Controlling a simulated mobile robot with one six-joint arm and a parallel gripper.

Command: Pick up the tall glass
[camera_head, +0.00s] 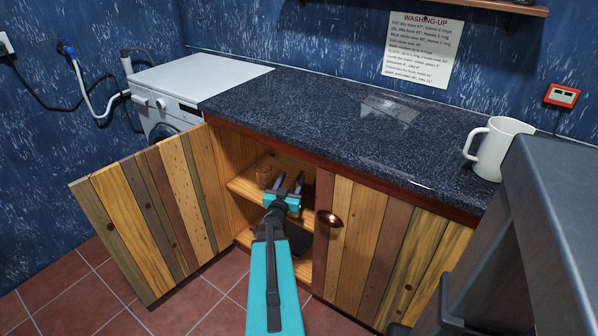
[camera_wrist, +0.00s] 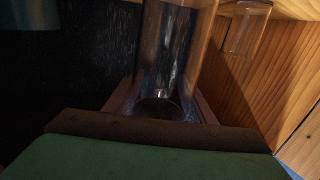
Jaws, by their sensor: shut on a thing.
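The glass between the fingers is too faint to make out there. The far end of the glass is cut off in the wrist view.
A second, shorter glass (camera_head: 263,176) stands on the shelf (camera_head: 245,187) left of my gripper; it also shows in the wrist view (camera_wrist: 246,28). The open cabinet door (camera_head: 150,215) is on the left, a closed door (camera_head: 385,250) on the right. A white jug (camera_head: 494,150) stands on the countertop (camera_head: 330,115).

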